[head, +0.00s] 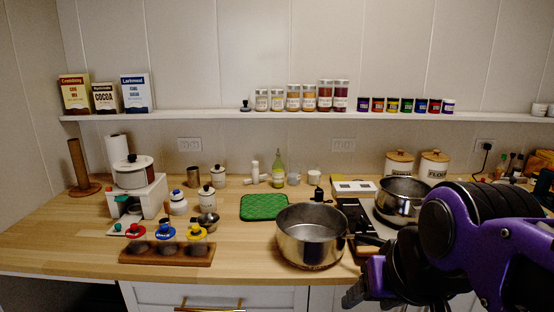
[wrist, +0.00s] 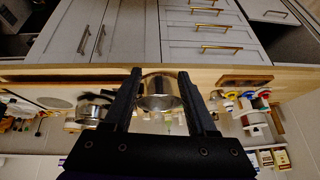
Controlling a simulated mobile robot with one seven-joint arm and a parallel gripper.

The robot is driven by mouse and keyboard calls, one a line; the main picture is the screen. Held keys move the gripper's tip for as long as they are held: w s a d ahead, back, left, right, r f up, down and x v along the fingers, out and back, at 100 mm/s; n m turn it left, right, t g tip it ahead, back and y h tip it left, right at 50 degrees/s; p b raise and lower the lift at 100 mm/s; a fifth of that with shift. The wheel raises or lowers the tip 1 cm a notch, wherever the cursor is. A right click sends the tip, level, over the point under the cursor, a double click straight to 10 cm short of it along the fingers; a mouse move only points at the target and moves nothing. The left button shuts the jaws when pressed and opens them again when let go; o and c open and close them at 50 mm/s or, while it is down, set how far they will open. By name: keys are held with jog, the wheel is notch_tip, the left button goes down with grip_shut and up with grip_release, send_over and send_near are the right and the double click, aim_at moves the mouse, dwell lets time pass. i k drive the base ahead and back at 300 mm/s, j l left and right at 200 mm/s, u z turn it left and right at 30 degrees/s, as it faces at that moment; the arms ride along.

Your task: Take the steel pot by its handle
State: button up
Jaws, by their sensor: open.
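A steel pot (head: 312,240) stands near the counter's front edge, right of the green mat. In the wrist view the pot (wrist: 160,98) appears beyond and between my fingers. I cannot make out its handle clearly. A second steel pot (head: 402,202) stands farther back on the right, and it also shows in the wrist view (wrist: 90,114). My gripper (wrist: 160,74) is open, with nothing between its fingertips. In the head view my gripper (head: 356,294) is low in front of the counter edge, right of the nearer pot and apart from it.
A wooden holder (head: 167,254) with colored-lid items sits at the front left of the wooden counter (head: 60,235). A green mat (head: 264,207) lies behind and left of the nearer pot. Drawers (head: 215,297) are below. A shelf (head: 215,117) with jars and boxes runs along the wall.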

aim_at(403, 201)
jog(key=z, duration=0.7)
